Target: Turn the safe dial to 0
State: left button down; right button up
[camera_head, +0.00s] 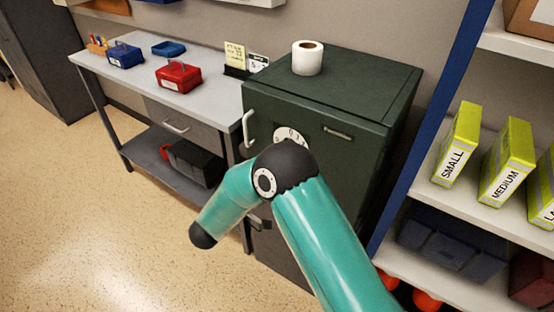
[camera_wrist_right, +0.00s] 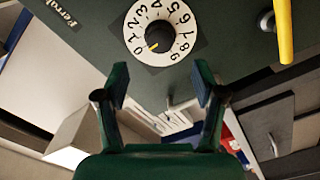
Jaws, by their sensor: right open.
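The safe (camera_head: 330,110) is a dark green cabinet in the middle of the head view. Its white numbered dial (camera_head: 291,134) is partly covered there by my right arm. In the right wrist view the dial (camera_wrist_right: 188,33) shows upside down at the top, with a black knob (camera_wrist_right: 158,34) in its centre. A yellow mark sits on the knob's lower-left edge, toward the 0 side. My right gripper (camera_wrist_right: 162,74) is open and empty, its fingertips apart from the knob and lower in that view. The head view hides this gripper. My left gripper is not in view.
A bar handle (camera_wrist_right: 284,30) stands beside the dial; it is also in the head view (camera_head: 247,128). A paper roll (camera_head: 307,58) stands on the safe. A workbench (camera_head: 215,92) is left, shelves with yellow boxes (camera_head: 507,164) right. The floor at left is clear.

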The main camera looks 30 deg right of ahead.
jog(key=shift+v, duration=1.6)
jog(key=shift+d, duration=0.1)
jog(key=s+d+f+g, duration=0.2)
jog(key=d+f, duration=0.1)
jog(key=d, duration=0.4)
notch_tip(320, 180, down, 9)
jog(key=n+t+y+p, duration=0.1)
jog(key=n+t+y, duration=0.2)
jog(key=t+y, duration=0.15)
jog(key=s+a+f+y, duration=0.3)
jog(key=a+f+y, duration=0.35)
jog(key=f, duration=0.25)
jog(key=s+a+f+m+g+y, duration=0.1)
jog(key=s+a+f+g+y, duration=0.2)
jog(key=s+a, duration=0.4)
jog(key=s+a+f+m+g+y, duration=0.1)
jog(key=s+a+f+g+y, duration=0.2)
jog(key=s+a+g+y, duration=0.2)
jog(key=s+a+y, duration=0.1)
jog(key=s+a, duration=0.2)
jog(key=s, duration=0.3)
jog(key=shift+s+m+g+y, duration=0.3)
jog(key=shift+s+g, duration=0.05)
